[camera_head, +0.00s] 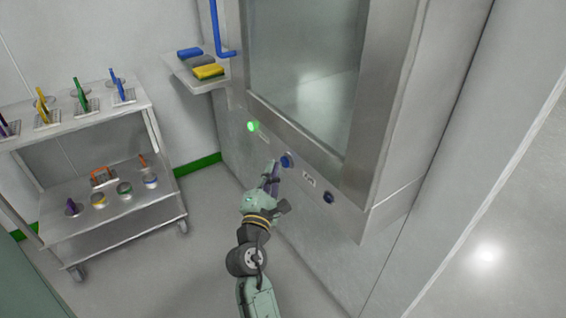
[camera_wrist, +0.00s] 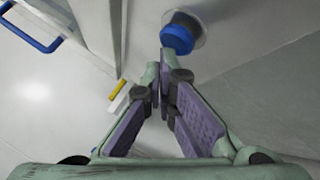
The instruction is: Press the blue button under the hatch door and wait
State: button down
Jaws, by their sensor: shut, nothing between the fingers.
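The hatch door (camera_head: 308,75) is a framed glass panel in a metal housing. Below it on the panel are a lit green light (camera_head: 253,126), a blue button (camera_head: 287,160) and a second dark blue button (camera_head: 329,197). My gripper (camera_head: 272,168) is shut and empty, its fingertips just left of the nearer blue button. In the wrist view a blue button (camera_wrist: 177,38) on a round grey base lies just beyond the closed fingertips (camera_wrist: 165,58). I cannot tell whether they touch it.
A metal cart (camera_head: 100,200) with coloured tools and small round containers stands at the left. A wall shelf (camera_head: 195,72) holds blue, grey and yellow items, near a blue pipe handle (camera_head: 218,30). The floor between the cart and hatch is clear.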

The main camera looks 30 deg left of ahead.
jog(key=shift+w+d, duration=0.2)
jog(key=shift+w, duration=0.3)
dwell(0.3)
jog(key=shift+s, duration=0.1)
jog(key=shift+s+a, duration=0.35)
jog(key=shift+s, duration=0.45)
jog(key=s, duration=0.1)
jog(key=s+a+b, duration=0.1)
jog(key=s, duration=0.1)
jog(key=s+a, duration=0.1)
jog(key=shift+s, duration=0.3)
dwell(0.8)
